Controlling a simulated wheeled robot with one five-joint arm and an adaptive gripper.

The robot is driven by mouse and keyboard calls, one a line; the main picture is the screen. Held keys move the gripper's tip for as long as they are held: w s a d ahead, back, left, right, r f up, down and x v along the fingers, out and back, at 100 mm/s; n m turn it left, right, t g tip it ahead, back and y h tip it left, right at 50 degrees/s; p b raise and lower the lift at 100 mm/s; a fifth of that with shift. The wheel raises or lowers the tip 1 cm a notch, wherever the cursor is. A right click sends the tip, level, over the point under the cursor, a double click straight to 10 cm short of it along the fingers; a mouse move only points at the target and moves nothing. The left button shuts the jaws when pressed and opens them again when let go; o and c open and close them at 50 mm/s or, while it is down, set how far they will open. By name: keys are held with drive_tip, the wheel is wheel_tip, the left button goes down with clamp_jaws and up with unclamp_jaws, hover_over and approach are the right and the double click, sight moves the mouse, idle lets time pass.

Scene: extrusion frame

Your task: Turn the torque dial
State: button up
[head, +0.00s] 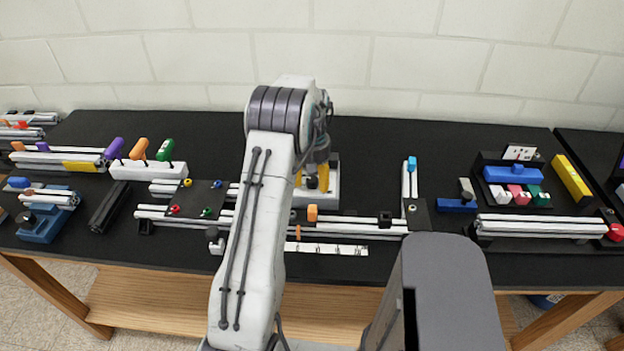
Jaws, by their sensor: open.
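A white block-like fixture (333,187) stands near the middle of the black table, behind the aluminium rails. A small dark round knob (312,183) shows on it, which looks like the torque dial; its markings are too small to read. My gripper (311,181) points down over this fixture with its yellow fingers apart, one on each side of the knob. I cannot tell whether the fingers touch the knob. My arm hides the left part of the fixture and the area beside it.
A white scale strip (335,248) lies nearer the front edge. Colored-handled tools in a white rack (148,170) stand left. The table behind the fixture is clear.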

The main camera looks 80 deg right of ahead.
drive_tip(key=shift+f, duration=0.35)
drive_tip(key=shift+c, duration=0.4)
clamp_jaws()
